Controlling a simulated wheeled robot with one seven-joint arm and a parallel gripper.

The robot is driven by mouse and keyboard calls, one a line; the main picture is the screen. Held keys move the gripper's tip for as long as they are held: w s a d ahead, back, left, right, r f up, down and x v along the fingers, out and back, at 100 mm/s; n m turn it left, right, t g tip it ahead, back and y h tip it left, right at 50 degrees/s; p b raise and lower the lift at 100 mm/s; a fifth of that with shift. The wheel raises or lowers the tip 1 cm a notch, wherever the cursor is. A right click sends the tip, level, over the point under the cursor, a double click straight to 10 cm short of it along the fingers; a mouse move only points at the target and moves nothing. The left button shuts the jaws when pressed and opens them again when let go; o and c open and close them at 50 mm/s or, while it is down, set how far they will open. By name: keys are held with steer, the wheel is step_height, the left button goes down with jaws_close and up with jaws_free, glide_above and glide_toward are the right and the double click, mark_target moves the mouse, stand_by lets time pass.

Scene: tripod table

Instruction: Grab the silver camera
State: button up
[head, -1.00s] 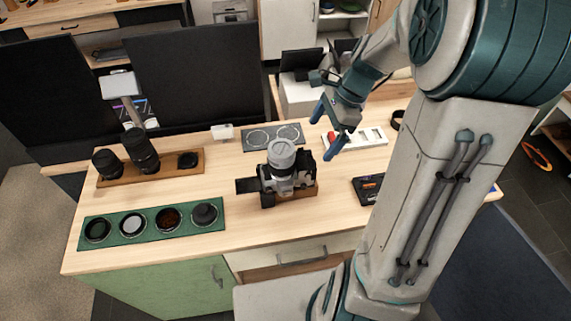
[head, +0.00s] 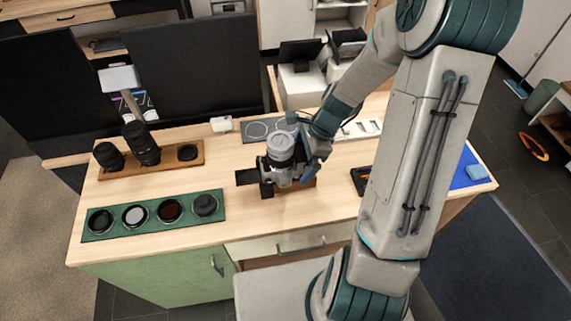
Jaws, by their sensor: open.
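The silver camera (head: 283,171) stands on a small wooden block (head: 304,184) near the middle of the table, its pale lens pointing up. A dark flap sticks out from its left side. My gripper (head: 309,160) is open at the camera's right and far side, with its blue fingers close around the upper right part. One finger hides part of the camera's right side. I cannot tell whether the fingers touch it.
A green tray (head: 152,231) with round filters lies at the front left. A wooden tray (head: 176,160) with black lenses stands behind it. A grey mat (head: 256,129) lies behind the camera. A dark box (head: 360,180) lies to the right. The table front before the camera is clear.

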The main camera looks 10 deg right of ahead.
steer(key=shift+a+f, duration=0.3)
steer(key=shift+f, duration=0.35)
steer(key=c, duration=1.5)
steer(key=shift+w+r, duration=0.1)
steer(key=shift+r, duration=0.1)
